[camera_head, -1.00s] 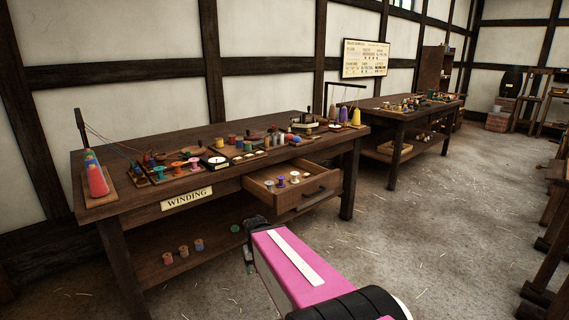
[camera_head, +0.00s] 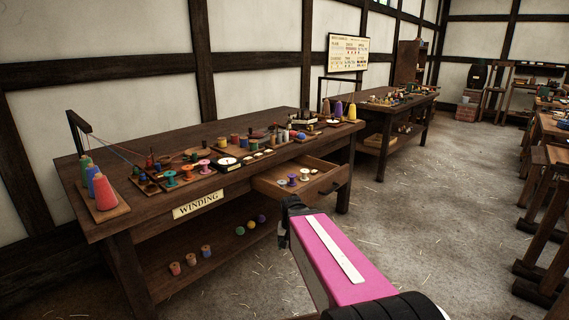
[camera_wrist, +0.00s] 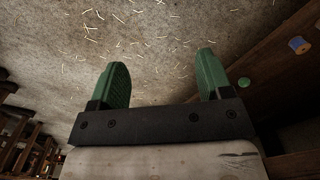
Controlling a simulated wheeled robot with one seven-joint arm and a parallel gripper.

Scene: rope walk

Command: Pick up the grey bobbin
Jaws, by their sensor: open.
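A pale, greyish bobbin (camera_head: 305,176) stands in the open drawer (camera_head: 327,182) of the winding table, to the right of a purple bobbin (camera_head: 292,180). It is small, and I cannot be sure of its colour. My gripper (camera_wrist: 160,65) is open and empty; its two green fingers are spread apart in the wrist view, with floor behind them. In the head view my gripper (camera_head: 286,225) is in front of the table, below and nearer than the drawer. Its fingertips are mostly hidden there. The pale bobbin does not show in the wrist view.
The winding table (camera_head: 150,212) carries spools, trays and a cone rack. Its lower shelf holds several spools and balls; a blue spool (camera_wrist: 299,46) and green ball (camera_wrist: 244,83) show from the wrist.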

